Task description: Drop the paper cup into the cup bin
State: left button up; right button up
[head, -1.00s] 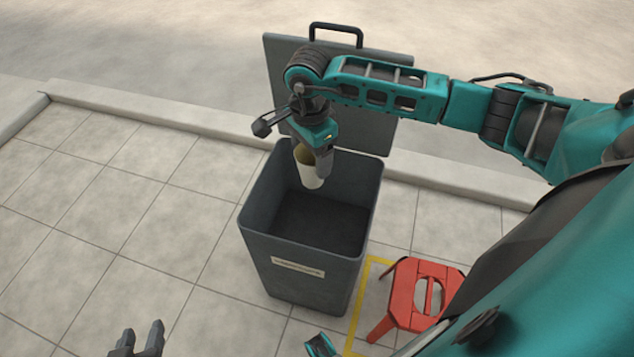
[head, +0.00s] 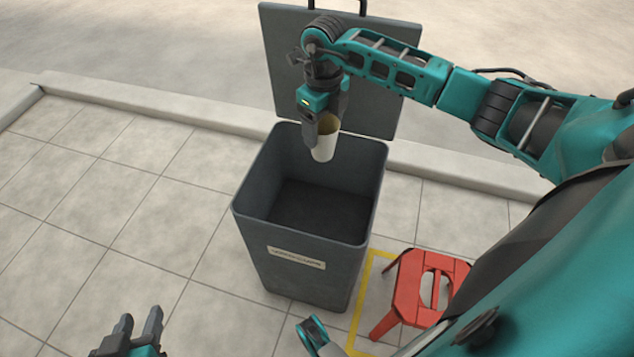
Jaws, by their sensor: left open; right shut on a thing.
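The white paper cup (head: 323,146) is held over the back part of the bin's opening, with its brownish inside showing at the top. My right gripper (head: 318,128) is shut on the cup, its finger covering the cup's left side. The grey cup bin (head: 298,262) stands open on the pavement, with a label on its front and its lid (head: 385,95) raised at the back. The visible floor of the bin looks dark and empty. My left gripper (head: 138,325) is open and empty at the bottom left, away from the bin.
A red stool (head: 408,290) stands to the right of the bin, beside a yellow line (head: 365,290) on the ground. A low curb (head: 150,115) runs behind the bin. The paved area to the left is clear.

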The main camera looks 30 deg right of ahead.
notch_tip(320, 180, down, 5)
jog(key=b, duration=0.3)
jog(key=shift+b, duration=0.4)
jog(key=o, duration=1.1)
pick_arm(q)
jog(key=f, duration=0.3)
jog(key=shift+d+f, duration=0.25)
jog(key=shift+d, duration=0.15)
jog(key=r+p, duration=0.1)
jog(key=a+r+p, duration=0.1)
jog(key=p, duration=0.1)
jog(key=shift+s, duration=0.2)
pick_arm(e)
notch_tip(320, 180, up, 13)
jog(key=shift+f, duration=0.1)
